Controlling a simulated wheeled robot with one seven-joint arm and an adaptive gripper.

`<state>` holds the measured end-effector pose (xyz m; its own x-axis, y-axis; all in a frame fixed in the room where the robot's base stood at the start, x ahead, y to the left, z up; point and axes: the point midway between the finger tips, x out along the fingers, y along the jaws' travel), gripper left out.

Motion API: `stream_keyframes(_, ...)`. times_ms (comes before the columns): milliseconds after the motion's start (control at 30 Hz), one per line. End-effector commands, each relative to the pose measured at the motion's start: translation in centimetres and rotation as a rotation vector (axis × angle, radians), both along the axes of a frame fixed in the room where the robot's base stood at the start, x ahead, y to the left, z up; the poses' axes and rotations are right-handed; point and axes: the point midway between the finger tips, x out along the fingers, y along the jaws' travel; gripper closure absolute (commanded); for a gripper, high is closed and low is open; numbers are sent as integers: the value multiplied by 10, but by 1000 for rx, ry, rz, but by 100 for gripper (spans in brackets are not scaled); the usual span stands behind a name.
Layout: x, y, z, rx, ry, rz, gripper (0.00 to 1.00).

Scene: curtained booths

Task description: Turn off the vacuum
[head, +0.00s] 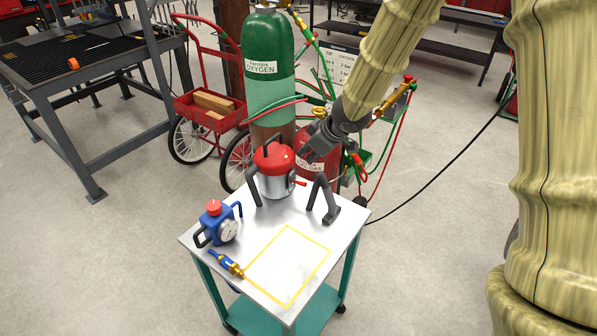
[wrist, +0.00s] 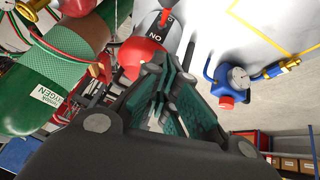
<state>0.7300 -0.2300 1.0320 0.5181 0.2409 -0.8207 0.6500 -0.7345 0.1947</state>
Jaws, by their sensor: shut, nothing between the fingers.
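The vacuum (head: 277,185) is a silver canister with a red lid and dark hose-like parts, standing upright at the back of a white-topped cart (head: 225,255). A small red lever (head: 298,183) sticks out on its right side. In the wrist view, the red lid (wrist: 142,58) and a dark label (wrist: 156,36) reading "ON" upside down show beyond my fingers, with a red part (wrist: 166,17) near it. My gripper (head: 308,146) is shut and empty, behind and above the lid's right side, apparently apart from it. It also shows in the wrist view (wrist: 168,78).
A blue device with a gauge (head: 217,222) and a blue-and-brass tool (head: 226,263) lie on the cart's left. A yellow outlined square (head: 290,228) is empty. Behind stand a green oxygen cylinder (head: 268,60) and a red gas cylinder (head: 318,168) with hoses.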

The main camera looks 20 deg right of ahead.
Motion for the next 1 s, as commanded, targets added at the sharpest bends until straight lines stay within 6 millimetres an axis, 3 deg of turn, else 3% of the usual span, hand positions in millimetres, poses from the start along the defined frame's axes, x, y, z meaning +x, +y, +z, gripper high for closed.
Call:
stream_keyframes(333, 6, -3, -12, -3, 2, -6, 100)
stream_keyframes(1000, 49, 20, -80, -1, 4, -3, 100)
